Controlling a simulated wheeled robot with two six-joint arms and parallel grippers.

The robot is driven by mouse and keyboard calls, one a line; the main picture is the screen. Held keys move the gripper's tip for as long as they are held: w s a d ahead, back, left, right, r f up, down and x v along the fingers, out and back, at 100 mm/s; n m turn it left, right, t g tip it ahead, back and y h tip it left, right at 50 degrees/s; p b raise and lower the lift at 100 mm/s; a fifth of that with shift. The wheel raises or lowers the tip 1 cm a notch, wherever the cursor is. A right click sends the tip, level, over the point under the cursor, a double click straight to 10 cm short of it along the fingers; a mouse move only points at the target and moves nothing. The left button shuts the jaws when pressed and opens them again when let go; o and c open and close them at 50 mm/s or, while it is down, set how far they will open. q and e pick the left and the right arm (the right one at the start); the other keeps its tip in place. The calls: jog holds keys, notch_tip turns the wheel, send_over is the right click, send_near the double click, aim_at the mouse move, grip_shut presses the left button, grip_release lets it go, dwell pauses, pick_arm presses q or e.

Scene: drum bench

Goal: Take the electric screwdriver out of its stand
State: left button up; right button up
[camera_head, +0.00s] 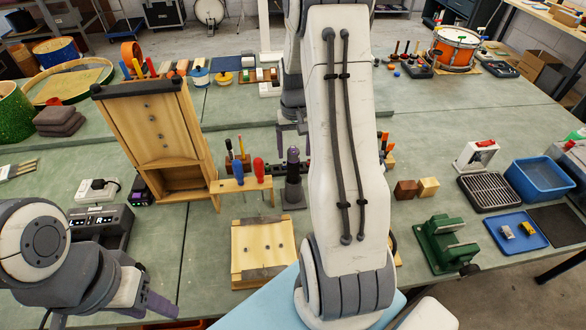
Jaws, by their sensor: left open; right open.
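The electric screwdriver (293,165) is dark grey and stands upright in its dark stand (293,196), near the middle of the bench in the head view. My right gripper (291,130) appears just above and behind it in the picture, with its fingers apart. Part of it is hidden by my own large white arm link, and I cannot tell how far it is from the screwdriver. My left gripper (150,296) is low at the left, open and empty, well away from the stand.
A wooden rack with red and blue screwdrivers (230,186) stands just left of the stand. A tall wooden box (155,125) rises behind it. A wooden block fixture (263,250) lies in front. A green vise (445,243) and blue bin (540,178) are at the right.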

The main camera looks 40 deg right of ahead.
aim_at(293, 162)
notch_tip(293, 162, down, 5)
jog(key=p, duration=0.2)
jog(key=shift+w+a+f+p, duration=0.1)
jog(key=shift+w+f+p, duration=0.05)
jog(key=shift+p, duration=0.15)
jog(key=shift+f, duration=0.3)
grip_shut()
